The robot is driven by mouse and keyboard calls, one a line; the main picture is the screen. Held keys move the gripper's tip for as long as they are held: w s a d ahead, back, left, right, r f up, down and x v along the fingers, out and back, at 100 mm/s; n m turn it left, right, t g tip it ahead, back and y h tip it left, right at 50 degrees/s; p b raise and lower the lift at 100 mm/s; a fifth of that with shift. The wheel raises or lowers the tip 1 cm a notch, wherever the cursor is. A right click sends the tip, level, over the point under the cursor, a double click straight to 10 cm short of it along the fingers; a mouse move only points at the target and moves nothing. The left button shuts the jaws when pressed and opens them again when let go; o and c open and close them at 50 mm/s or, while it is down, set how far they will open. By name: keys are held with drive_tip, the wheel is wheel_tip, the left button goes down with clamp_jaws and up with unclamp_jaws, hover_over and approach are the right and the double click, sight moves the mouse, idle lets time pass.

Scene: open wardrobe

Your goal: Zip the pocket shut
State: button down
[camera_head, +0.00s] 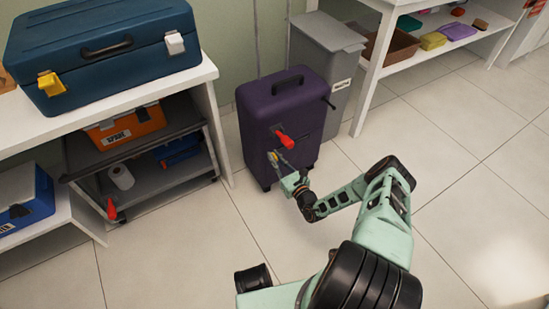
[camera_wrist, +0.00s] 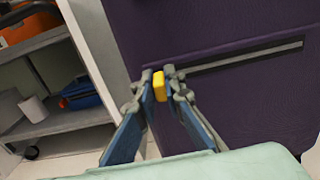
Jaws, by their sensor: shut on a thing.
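A purple upright suitcase (camera_head: 288,105) stands on the floor, and its front fills the right of the wrist view (camera_wrist: 225,25). A straight grey strip, the pocket's zip line (camera_wrist: 245,56), runs across the front. My gripper (camera_head: 279,162) is at the lower left of the suitcase front. In the wrist view its fingertips (camera_wrist: 159,85) are shut on a small yellow pull tab (camera_wrist: 160,88), by the left end of the zip line. The slider behind the tab is hidden by the fingers. I cannot tell how far the pocket is open.
A red handle-like piece (camera_head: 284,139) juts from the suitcase just above my gripper. A grey bin (camera_head: 330,60) stands behind. A shelf cart (camera_head: 180,175) is at the left, with a blue toolbox (camera_head: 100,50) on the white table above. Floor at the front is clear.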

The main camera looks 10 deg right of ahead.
drive_tip(key=shift+s+a, duration=0.1)
drive_tip(key=shift+a, duration=0.25)
drive_tip(key=c, duration=2)
unclamp_jaws()
drive_tip(key=shift+c, duration=0.2)
drive_tip(key=shift+o, duration=0.3)
drive_tip(key=shift+d, duration=0.1)
drive_tip(key=shift+s, duration=0.1)
drive_tip(key=v, duration=0.7)
drive_tip(key=shift+s, duration=0.15)
